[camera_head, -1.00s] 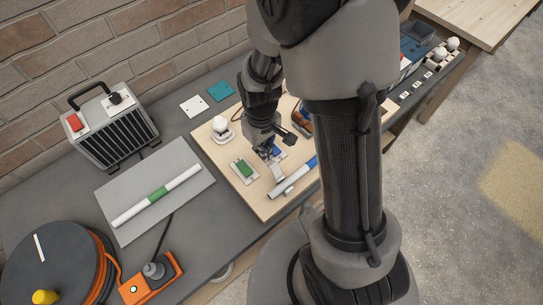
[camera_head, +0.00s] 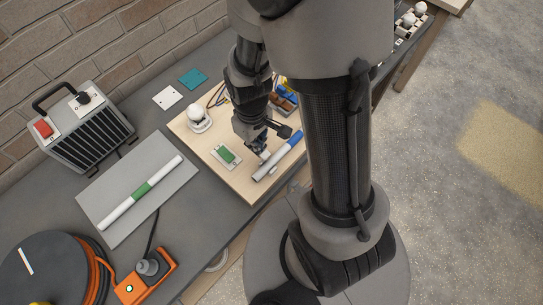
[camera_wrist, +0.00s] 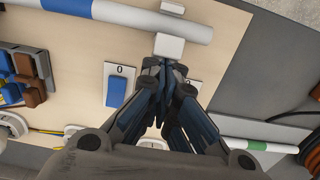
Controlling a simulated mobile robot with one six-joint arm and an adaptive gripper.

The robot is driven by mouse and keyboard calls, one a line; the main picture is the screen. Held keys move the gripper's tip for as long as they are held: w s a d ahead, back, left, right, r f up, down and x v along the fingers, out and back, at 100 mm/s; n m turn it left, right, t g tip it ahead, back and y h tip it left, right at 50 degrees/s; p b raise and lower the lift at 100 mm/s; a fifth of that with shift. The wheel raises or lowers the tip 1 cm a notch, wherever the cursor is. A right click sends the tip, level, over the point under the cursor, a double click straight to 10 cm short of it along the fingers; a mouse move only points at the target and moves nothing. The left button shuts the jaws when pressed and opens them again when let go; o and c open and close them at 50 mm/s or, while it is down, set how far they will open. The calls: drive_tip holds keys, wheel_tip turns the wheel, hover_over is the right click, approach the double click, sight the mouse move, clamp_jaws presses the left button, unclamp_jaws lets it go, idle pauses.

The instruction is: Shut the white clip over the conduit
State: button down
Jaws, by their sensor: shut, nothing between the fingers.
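The conduit (camera_head: 264,173) is a pale tube with a blue band, lying along the near edge of a wooden board. It crosses the top of the wrist view (camera_wrist: 125,14). The white clip (camera_wrist: 170,46) shows there as a white block against the conduit's lower edge, with a smaller white piece beyond the tube. In the head view the clip (camera_head: 265,155) is partly hidden by my gripper. My gripper (camera_wrist: 161,72) is shut and empty, its fingertips close to the white block. I cannot tell whether they touch it.
A blue rocker switch (camera_wrist: 116,91) sits near the fingers, and a green switch (camera_head: 226,154) on the board (camera_head: 205,140). A grey panel (camera_head: 165,190) with a green-banded tube lies left.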

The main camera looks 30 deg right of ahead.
drive_tip(key=shift+s+d, duration=0.2)
drive_tip(key=shift+s, duration=0.35)
drive_tip(key=shift+s+d, duration=0.15)
drive_tip(key=shift+s, duration=0.35)
drive_tip(key=r+p, duration=0.4)
drive_tip(key=r, duration=0.1)
drive_tip(key=shift+w, duration=0.2)
drive_tip(key=shift+s, duration=0.1)
drive_tip(key=s, duration=0.1)
drive_tip(key=s+d, duration=0.1)
drive_tip(key=s, duration=0.1)
drive_tip(key=shift+b, duration=0.35)
idle(0.4)
drive_tip(key=shift+r, duration=0.1)
drive_tip(key=shift+r+p, duration=2.6)
drive_tip(key=shift+r, duration=0.35)
drive_tip(key=shift+w+a, duration=0.1)
